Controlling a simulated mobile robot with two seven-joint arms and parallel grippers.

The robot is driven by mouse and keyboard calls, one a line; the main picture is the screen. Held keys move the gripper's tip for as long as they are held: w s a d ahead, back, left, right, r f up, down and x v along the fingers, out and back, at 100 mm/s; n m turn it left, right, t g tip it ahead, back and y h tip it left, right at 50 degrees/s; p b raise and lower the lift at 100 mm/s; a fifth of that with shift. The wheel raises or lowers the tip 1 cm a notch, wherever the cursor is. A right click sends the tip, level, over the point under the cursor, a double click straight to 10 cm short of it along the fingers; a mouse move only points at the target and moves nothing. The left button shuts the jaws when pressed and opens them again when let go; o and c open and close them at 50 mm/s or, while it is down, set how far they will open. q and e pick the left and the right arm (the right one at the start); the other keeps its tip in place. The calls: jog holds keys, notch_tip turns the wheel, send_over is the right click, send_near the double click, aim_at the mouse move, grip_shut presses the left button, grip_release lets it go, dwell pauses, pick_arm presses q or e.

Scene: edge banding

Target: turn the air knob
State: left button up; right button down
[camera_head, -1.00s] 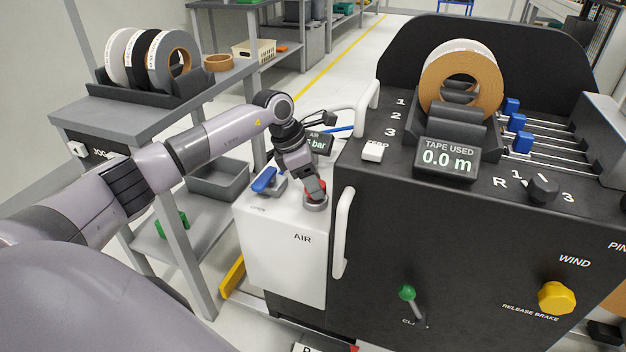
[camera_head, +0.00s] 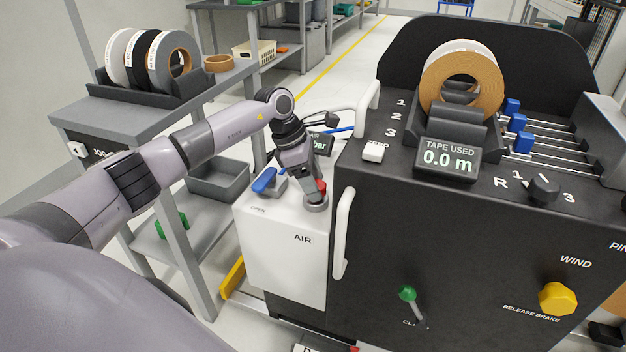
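The air knob (camera_head: 322,187) is red and sits on a round grey base on top of the white box marked AIR (camera_head: 283,255). My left gripper (camera_head: 316,190) points down at the knob from above, its fingers around it and seemingly shut on it. The fingers hide most of the knob, and only a red part shows at their right side. The air display (camera_head: 320,143) behind the wrist is partly covered, with "bar" readable. My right gripper is out of view.
A blue lever (camera_head: 264,180) stands just left of the knob on the same box. A white handle (camera_head: 343,233) and the black machine (camera_head: 380,215) are close on the right. A grey shelf (camera_head: 140,112) with tape rolls stands at the left.

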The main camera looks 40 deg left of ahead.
pick_arm(q)
jog(key=shift+o, duration=0.4)
jog(key=shift+r, duration=0.25)
jog(key=p+v, duration=0.1)
jog(key=v, duration=0.5)
jog(key=shift+r, duration=0.35)
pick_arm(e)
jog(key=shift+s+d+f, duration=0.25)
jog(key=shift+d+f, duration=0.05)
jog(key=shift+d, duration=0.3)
pick_arm(q)
jog(key=shift+s+a, duration=0.1)
jog(key=shift+a, duration=0.05)
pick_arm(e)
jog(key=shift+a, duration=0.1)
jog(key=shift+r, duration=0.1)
